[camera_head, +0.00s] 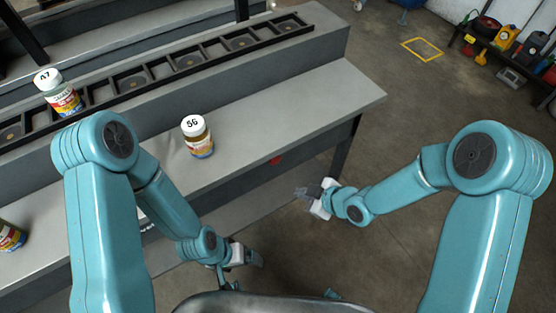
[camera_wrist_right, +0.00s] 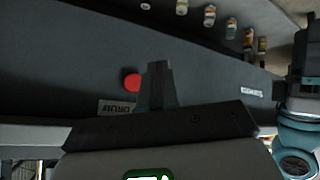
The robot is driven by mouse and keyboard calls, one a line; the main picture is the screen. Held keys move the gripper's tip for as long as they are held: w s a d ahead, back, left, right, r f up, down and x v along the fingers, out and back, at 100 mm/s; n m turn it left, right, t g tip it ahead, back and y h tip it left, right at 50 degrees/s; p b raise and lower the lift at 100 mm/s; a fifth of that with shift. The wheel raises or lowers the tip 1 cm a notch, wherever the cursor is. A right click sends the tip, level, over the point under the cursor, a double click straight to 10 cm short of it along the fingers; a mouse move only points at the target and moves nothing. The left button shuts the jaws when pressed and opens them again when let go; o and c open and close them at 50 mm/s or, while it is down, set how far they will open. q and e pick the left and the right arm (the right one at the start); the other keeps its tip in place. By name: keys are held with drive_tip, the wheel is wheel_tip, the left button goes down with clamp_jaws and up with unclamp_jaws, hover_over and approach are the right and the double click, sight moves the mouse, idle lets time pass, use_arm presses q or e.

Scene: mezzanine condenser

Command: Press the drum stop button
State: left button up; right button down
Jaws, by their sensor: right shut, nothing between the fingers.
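The red drum stop button (camera_head: 275,160) sits on the dark front face of the bench, below its top edge, in the head view. In the right wrist view the round red button (camera_wrist_right: 131,83) is just left of my fingertips, near a plate reading DRUM (camera_wrist_right: 117,106). My right gripper (camera_head: 307,192) is shut and empty, to the right of and below the button in the head view. Its closed fingers (camera_wrist_right: 158,70) point at the dark panel; I cannot tell whether they touch it. My left gripper (camera_head: 252,258) is low near the bench front, its jaws unclear.
A jar marked 56 (camera_head: 197,137) stands on the grey bench (camera_head: 300,105). A jar marked 47 (camera_head: 58,92) stands by the black slotted rack (camera_head: 188,59). Another jar (camera_head: 11,236) is at the left edge.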

sight(275, 159)
drive_tip(key=shift+w, duration=0.1)
drive_tip(key=w+a+p, duration=0.2)
drive_tip(key=w+a, duration=0.3)
drive_tip(key=w, duration=0.2)
drive_tip(key=shift+w+a, duration=0.1)
drive_tip(key=shift+a, duration=0.05)
idle(2.0)
drive_tip(key=shift+w+a+p, duration=0.15)
drive_tip(key=shift+w+p, duration=0.05)
drive_tip(key=shift+p, duration=0.1)
